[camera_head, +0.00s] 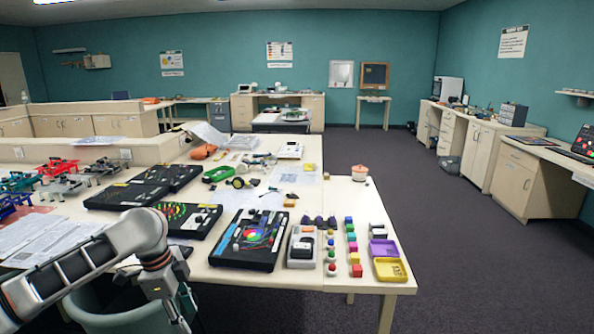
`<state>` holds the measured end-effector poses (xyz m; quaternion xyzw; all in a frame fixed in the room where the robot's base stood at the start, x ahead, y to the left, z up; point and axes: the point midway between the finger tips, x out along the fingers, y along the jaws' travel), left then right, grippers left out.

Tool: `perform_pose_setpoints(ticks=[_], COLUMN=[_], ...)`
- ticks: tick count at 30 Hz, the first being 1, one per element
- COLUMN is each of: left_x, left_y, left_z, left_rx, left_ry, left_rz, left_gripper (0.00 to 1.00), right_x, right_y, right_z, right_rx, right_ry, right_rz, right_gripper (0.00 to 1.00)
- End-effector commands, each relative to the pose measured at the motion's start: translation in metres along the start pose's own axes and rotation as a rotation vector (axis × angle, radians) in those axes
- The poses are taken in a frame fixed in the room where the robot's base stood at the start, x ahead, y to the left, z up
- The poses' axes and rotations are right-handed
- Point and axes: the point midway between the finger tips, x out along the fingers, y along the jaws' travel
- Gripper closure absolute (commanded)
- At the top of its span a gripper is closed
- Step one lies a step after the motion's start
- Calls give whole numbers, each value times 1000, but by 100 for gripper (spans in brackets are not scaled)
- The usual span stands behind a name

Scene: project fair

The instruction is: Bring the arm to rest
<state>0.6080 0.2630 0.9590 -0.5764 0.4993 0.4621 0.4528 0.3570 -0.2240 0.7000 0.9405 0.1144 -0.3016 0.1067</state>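My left arm (85,268) comes in from the lower left and bends downward in front of the near table edge. Its gripper (182,318) points down at the bottom of the picture, beside the table (340,284) and over or in front of a grey-green bin (118,318). The fingertips are small and partly cut off, so I cannot tell whether they are open or shut, and I see nothing clearly held. My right arm and gripper are not in view.
Near the arm are black project cases (225,254) and papers (45,240). Coloured blocks, a purple tray (384,249) and a yellow tray (390,269) are at the table's right end. Open carpet (455,240) lies right, before side cabinets (525,180).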

Motion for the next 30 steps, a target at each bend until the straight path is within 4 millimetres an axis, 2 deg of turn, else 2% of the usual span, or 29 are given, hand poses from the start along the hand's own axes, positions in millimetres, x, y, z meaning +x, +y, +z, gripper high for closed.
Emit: perform_pose_setpoints(ticks=[1, 6, 12, 16, 19, 23, 26, 30], left_x=[28, 94, 155, 185, 204, 223, 234, 246], left_y=[11, 34, 65, 86, 102, 124, 143, 174], left_z=[-15, -58, -98, -112, -117, -113, -101, -74], left_rx=[-21, -123, -273, -387, -480, -604, -698, -820], left_ry=[36, 163, 318, 410, 474, 541, 577, 603], left_rz=[1, -47, -111, -160, -204, -270, -327, -419], left_gripper=[62, 62, 62, 62, 62, 62, 62, 62], right_x=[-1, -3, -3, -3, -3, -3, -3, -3], right_y=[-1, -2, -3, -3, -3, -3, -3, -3], right_z=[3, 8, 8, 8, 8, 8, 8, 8], right_rx=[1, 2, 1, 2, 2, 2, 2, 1], right_ry=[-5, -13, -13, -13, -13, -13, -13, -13], right_rz=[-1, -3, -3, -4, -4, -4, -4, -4], right_gripper=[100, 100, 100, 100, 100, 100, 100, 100])
